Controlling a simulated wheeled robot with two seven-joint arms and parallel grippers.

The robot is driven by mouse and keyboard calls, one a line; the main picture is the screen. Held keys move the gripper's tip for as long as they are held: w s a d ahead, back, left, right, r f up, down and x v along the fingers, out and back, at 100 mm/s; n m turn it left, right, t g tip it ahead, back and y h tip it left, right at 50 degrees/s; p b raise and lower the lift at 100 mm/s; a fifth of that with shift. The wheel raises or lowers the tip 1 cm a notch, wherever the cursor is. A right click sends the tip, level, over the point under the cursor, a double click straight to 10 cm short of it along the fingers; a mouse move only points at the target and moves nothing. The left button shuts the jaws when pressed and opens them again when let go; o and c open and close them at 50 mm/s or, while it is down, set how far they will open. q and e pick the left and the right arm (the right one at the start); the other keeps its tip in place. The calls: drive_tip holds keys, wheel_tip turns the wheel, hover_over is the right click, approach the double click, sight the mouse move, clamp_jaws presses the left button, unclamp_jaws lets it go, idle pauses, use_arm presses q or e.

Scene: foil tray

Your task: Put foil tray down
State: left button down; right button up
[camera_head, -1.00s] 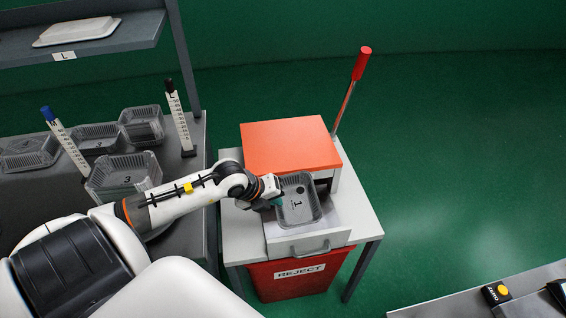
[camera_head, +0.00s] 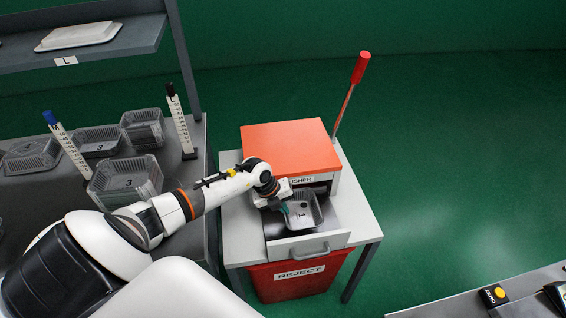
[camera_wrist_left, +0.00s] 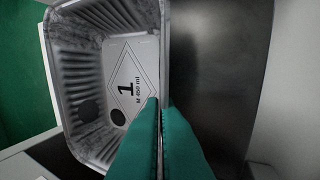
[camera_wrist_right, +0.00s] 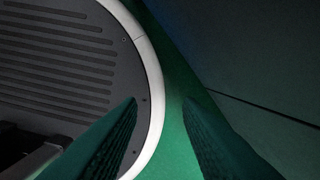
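The foil tray (camera_head: 312,217), marked 1, is in or just above the open drawer (camera_head: 336,232) of the orange-topped crusher (camera_head: 290,143). Whether its base touches the drawer floor I cannot tell. My left gripper (camera_head: 286,208) is at the tray's left side. In the left wrist view the teal fingers (camera_wrist_left: 160,120) are shut on one side wall of the foil tray (camera_wrist_left: 75,85), whose marked base shows inside. My right gripper (camera_wrist_right: 160,110) shows only in its wrist view, fingers apart, with nothing between them.
A red REJECT bin (camera_head: 300,280) stands beneath the crusher's table. A red-handled lever (camera_head: 360,68) rises behind it. Several trays and two marked posts stand on the grey bench (camera_head: 200,150) at left. A ZERO button box (camera_head: 494,295) is at lower right.

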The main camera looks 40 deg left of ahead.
use_arm(q)
drive_tip(key=shift+s+f, duration=0.1)
drive_tip(key=shift+f, duration=0.7)
drive_tip(key=c, duration=1.7)
unclamp_jaws()
drive_tip(key=shift+f, duration=0.1)
drive_tip(key=v, duration=1.2)
drive_tip(key=shift+s+d, duration=0.1)
